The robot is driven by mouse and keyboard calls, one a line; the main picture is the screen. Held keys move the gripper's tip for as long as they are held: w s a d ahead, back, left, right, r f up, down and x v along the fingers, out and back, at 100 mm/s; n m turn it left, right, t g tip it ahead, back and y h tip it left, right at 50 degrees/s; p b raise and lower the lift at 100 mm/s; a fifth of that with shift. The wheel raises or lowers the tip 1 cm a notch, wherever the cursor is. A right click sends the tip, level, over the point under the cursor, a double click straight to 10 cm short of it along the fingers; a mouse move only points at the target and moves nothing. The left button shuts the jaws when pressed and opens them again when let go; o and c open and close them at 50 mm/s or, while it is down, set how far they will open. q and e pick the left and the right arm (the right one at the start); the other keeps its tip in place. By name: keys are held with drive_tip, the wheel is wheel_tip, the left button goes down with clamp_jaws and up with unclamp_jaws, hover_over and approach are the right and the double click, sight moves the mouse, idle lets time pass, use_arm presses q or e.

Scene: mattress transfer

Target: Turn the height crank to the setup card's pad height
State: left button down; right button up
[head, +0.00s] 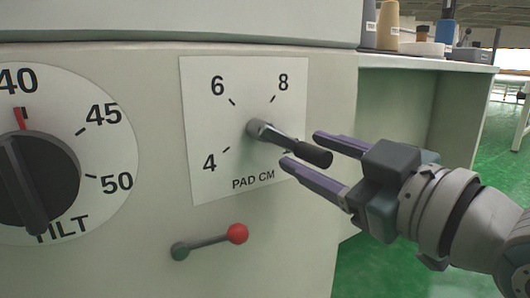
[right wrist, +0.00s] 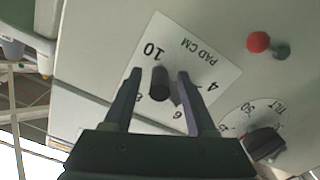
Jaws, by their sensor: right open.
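The height crank (head: 280,137) is a grey metal arm with a black handle (head: 314,154), mounted on a white PAD CM dial plate (head: 215,160). The head view shows marks 4, 6 and 8. The right wrist view shows a 10 on the plate (right wrist: 210,68). The crank slants right and slightly down in the head view, toward the 10 side; its exact reading cannot be told. My right gripper (head: 300,148) is open, its two purple-grey fingers on either side of the black handle (right wrist: 160,84). Contact is not clear. The setup card and left gripper are not in view.
A TILT dial (head: 100,150) with a black knob (head: 38,182) is at the left. A small lever with a red ball (head: 237,234) sits below the plate. A counter (head: 430,62) with spools and containers stands behind at right, over a green floor (head: 385,270).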

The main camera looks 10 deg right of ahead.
drive_tip(key=p+v, duration=0.3)
drive_tip(key=v, duration=0.7)
idle(0.3)
